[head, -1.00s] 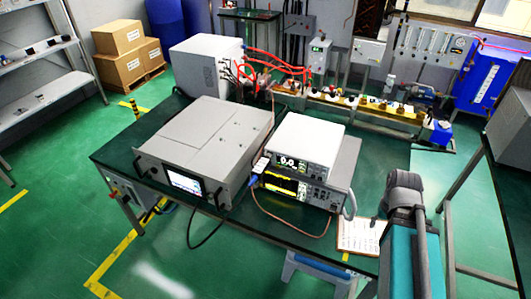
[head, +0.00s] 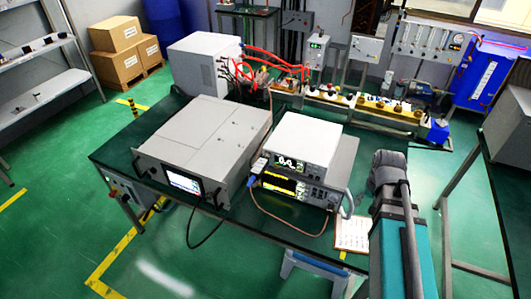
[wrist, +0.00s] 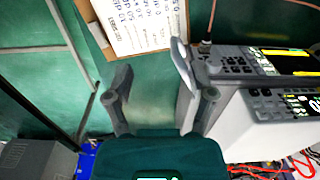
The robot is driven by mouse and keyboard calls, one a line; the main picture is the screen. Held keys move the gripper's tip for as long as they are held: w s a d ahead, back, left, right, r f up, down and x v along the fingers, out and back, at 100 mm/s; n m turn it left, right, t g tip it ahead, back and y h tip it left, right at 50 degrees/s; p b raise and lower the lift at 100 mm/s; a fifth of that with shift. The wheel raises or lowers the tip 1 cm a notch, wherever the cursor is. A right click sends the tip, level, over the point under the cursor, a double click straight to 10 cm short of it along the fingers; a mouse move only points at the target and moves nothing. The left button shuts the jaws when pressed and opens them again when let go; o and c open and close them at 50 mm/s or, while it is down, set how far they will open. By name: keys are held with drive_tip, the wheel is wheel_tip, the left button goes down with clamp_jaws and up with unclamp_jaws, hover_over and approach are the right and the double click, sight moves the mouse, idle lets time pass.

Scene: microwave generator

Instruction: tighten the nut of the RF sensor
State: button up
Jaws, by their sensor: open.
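A small white and blue connector piece (head: 253,181) sits at the front left corner of the stacked bench instruments (head: 298,172), with a thin brown cable running from it. It may be the RF sensor; its nut is too small to make out. In the wrist view my gripper (wrist: 161,95) is open and empty, above the bench edge beside the instruments' grey handle (wrist: 182,62). The connector does not show clearly there. In the head view my arm fills the lower right and my gripper's fingers are hidden.
A large grey generator (head: 205,145) with a lit screen stands left of the instruments. A clipboard with a written sheet (head: 352,234) lies near the bench's right end. A pale box (head: 205,62) and red hoses (head: 285,62) are behind.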

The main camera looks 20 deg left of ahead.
drive_tip(key=w+a+r+p, duration=0.3)
drive_tip(key=w+a, duration=0.2)
drive_tip(key=a, duration=0.4)
drive_tip(key=w+a+r+p, duration=0.3)
drive_tip(key=w+a+r, duration=0.15)
drive_tip(key=a, duration=0.35)
wheel_tip(320, 180, up, 4)
drive_tip(key=y+p, duration=0.1)
drive_tip(key=p, duration=0.3)
hover_over(266, 155)
drive_tip(key=d, duration=0.2)
drive_tip(key=shift+a+f+m, duration=0.1)
drive_tip(key=shift+f+m, duration=0.05)
drive_tip(key=shift+m, duration=0.25)
drive_tip(key=shift+f, duration=0.15)
drive_tip(key=f+b, duration=0.4)
drive_tip(key=a+f+b, duration=0.1)
drive_tip(key=f+b, duration=0.8)
drive_tip(key=shift+w+a+f, duration=0.1)
drive_tip(key=shift+a+f, duration=0.1)
drive_tip(key=shift+a, duration=0.1)
clamp_jaws()
